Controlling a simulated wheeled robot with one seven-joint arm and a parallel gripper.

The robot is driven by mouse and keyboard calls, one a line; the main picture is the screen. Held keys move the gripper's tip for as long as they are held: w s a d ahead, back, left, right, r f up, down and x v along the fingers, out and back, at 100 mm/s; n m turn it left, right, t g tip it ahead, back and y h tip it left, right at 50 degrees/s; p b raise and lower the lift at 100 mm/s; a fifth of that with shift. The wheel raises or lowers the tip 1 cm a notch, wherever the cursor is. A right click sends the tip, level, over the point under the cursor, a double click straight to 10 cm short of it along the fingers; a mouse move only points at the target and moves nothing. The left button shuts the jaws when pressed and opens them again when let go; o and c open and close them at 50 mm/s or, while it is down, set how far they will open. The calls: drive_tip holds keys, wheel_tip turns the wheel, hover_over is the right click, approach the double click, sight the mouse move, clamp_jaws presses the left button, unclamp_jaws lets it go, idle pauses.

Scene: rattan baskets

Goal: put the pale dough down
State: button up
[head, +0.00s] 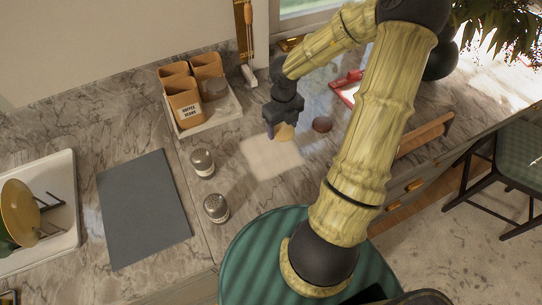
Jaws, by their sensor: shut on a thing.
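The pale dough (284,132) is a small, rounded, yellowish lump in my gripper (279,131). My gripper is shut on it and points down at the far part of the marble counter, close to a pale square cloth or mat (270,155). The dough shows at the square's upper right edge. I cannot tell whether it touches the surface or hangs just above it. Part of the dough is hidden by the gripper.
Two shakers (203,163) (216,208) stand left of the square. A white tray (211,121) with brown canisters is behind. A grey mat (144,208) lies left.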

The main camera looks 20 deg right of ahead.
drive_tip(key=a, duration=0.1)
drive_tip(key=w+a, duration=0.1)
drive_tip(key=a, duration=0.1)
drive_tip(key=shift+w+a+r+n, duration=0.1)
drive_tip(key=shift+w+a+n, duration=0.05)
drive_tip(key=shift+a+n, duration=0.15)
drive_tip(key=shift+d, duration=0.1)
drive_tip(key=b, duration=0.1)
hover_over(270, 152)
drive_tip(key=shift+f, duration=3.1)
drive_tip(key=shift+f+b, duration=0.45)
drive_tip(key=shift+f, duration=1.45)
drive_tip(key=o, duration=0.6)
drive_tip(key=shift+f, duration=0.15)
drive_tip(key=shift+o, duration=0.2)
